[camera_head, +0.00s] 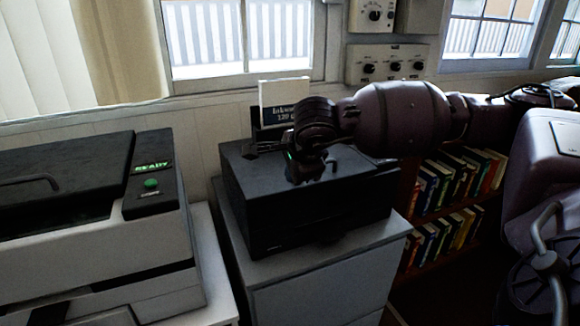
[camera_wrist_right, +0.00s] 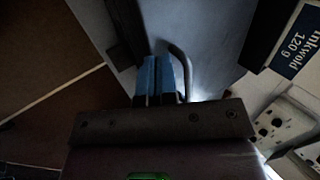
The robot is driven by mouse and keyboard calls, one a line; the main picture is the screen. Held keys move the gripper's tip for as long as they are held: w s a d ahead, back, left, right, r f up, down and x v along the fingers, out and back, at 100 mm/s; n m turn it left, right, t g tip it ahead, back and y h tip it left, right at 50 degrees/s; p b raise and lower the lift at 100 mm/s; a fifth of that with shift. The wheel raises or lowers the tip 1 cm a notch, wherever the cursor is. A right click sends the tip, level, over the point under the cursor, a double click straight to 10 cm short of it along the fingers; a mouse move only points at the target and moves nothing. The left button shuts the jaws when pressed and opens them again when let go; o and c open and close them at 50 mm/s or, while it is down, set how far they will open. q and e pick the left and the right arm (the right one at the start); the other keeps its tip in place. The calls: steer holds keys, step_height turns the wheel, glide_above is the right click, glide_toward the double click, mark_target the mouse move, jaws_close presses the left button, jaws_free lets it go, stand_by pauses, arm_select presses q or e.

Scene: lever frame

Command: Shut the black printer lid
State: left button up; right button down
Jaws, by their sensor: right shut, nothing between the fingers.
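The black printer (camera_head: 325,218) stands on a grey cabinet in the middle of the head view. Its lid (camera_head: 362,176) looks flat on top of the body, partly hidden by my right arm; I cannot tell if a small gap is left. My right gripper (camera_head: 304,172) is over the top of the printer, shut and empty. In the right wrist view its blue fingertips (camera_wrist_right: 160,78) are together, beside a curved grey handle (camera_wrist_right: 180,70). Whether they touch it I cannot tell. My left gripper is not in view.
A larger pale machine (camera_head: 85,275) with a black top and a READY panel stands at the left. A paper pack (camera_head: 284,103) stands behind the printer, under the window. Wall boxes with knobs (camera_head: 386,65) are above. A bookshelf (camera_head: 445,215) is at the right.

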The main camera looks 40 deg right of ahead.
steer(key=s+a+r+p, duration=0.1)
steer(key=s+r, duration=0.3)
steer(key=s, duration=0.4)
steer(key=shift+s+a, duration=0.4)
steer(key=shift+a, duration=0.5)
